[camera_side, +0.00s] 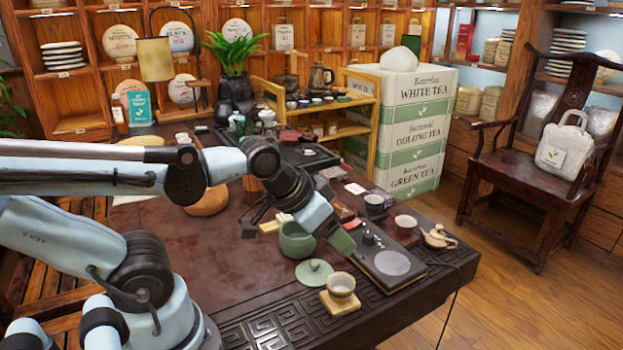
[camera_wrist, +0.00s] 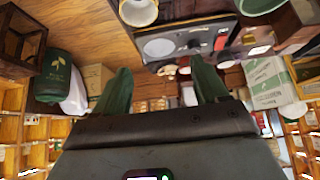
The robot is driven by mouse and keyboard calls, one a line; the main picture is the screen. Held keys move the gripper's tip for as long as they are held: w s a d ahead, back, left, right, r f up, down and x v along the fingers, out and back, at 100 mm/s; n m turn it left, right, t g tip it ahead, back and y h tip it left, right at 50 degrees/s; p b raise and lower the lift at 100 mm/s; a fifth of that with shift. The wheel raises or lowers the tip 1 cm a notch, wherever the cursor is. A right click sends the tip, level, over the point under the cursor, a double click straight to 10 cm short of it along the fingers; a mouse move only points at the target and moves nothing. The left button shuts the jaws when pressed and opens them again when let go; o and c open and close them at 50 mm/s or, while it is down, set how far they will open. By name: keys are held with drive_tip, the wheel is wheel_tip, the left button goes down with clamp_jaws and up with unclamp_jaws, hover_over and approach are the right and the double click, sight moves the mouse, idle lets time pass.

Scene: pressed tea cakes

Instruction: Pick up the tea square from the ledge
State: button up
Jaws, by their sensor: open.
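My gripper (camera_side: 342,241) hangs over the near right part of the dark tea table, close to the left end of a black hot plate. Its green fingers stand apart with nothing visible held in the wrist view (camera_wrist: 161,68). I cannot pick out the tea square or its ledge with certainty. A small pale pink flat square (camera_side: 357,188) lies on the table behind my gripper, and a dark reddish flat piece (camera_side: 343,213) lies nearer. I cannot tell if either is the tea square. My wrist hides part of the table there.
A green pot (camera_side: 296,241), its lid (camera_side: 314,272), a cup (camera_side: 341,285) on a wooden coaster and the black hot plate (camera_side: 412,268) crowd around my gripper. More cups stand to the right. The table's left middle (camera_side: 200,250) is clear.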

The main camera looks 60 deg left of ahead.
drive_tip(key=g, duration=0.7)
hover_over(285, 219)
drive_tip(key=w, duration=0.1)
drive_tip(key=f, duration=0.4)
drive_tip(key=a+f, duration=0.1)
drive_tip(key=f, duration=0.2)
drive_tip(key=shift+w, duration=0.2)
drive_tip(key=shift+s+f, duration=0.2)
drive_tip(key=shift+f, duration=2.55)
drive_tip(key=shift+c, duration=0.4)
drive_tip(key=c, duration=1)
drive_tip(key=shift+r, duration=0.1)
drive_tip(key=shift+c, duration=0.2)
